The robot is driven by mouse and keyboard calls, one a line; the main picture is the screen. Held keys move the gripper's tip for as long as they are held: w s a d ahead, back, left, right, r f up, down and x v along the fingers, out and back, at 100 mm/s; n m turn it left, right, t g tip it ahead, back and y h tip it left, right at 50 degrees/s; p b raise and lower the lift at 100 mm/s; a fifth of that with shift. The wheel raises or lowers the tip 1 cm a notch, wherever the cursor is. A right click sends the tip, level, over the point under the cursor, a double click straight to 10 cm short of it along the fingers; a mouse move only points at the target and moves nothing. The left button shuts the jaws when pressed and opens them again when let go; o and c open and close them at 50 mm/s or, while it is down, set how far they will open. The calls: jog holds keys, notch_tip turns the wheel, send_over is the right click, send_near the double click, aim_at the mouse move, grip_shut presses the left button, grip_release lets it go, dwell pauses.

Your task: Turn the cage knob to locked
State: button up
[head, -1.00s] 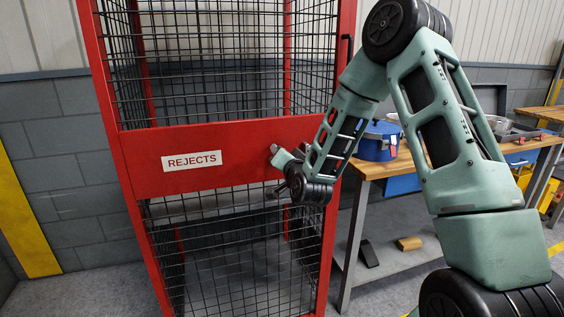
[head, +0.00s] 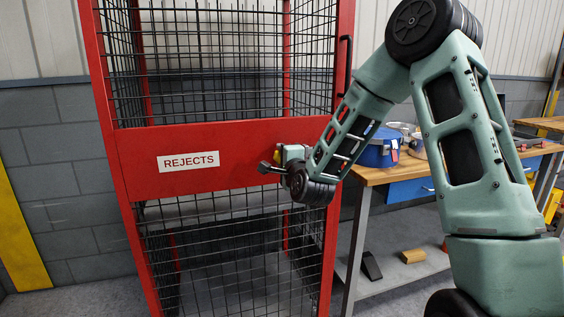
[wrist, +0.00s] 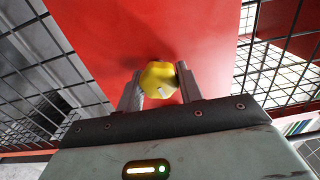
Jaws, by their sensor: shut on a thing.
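The red cage (head: 240,138) stands in front of me with a "REJECTS" label (head: 188,161) on its cross panel. In the wrist view the yellow knob (wrist: 159,80) sits on the red panel, with a short white mark on its face. My gripper (wrist: 158,88) is shut on the knob, one finger on each side. In the head view my gripper (head: 277,161) is at the right part of the panel, and the knob is mostly hidden there. I cannot tell from the mark whether the knob is at locked.
A wooden workbench (head: 375,175) stands right of the cage, with a blue pot (head: 377,153) on it. A yellow block (head: 413,256) lies on its lower shelf. A black handle (head: 348,62) is on the cage's right post. Black wire mesh lies above and below the panel.

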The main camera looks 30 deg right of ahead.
jog(key=shift+f+m+b, duration=0.1)
jog(key=shift+m+b, duration=0.2)
jog(key=shift+m, duration=0.8)
jog(key=o, duration=1)
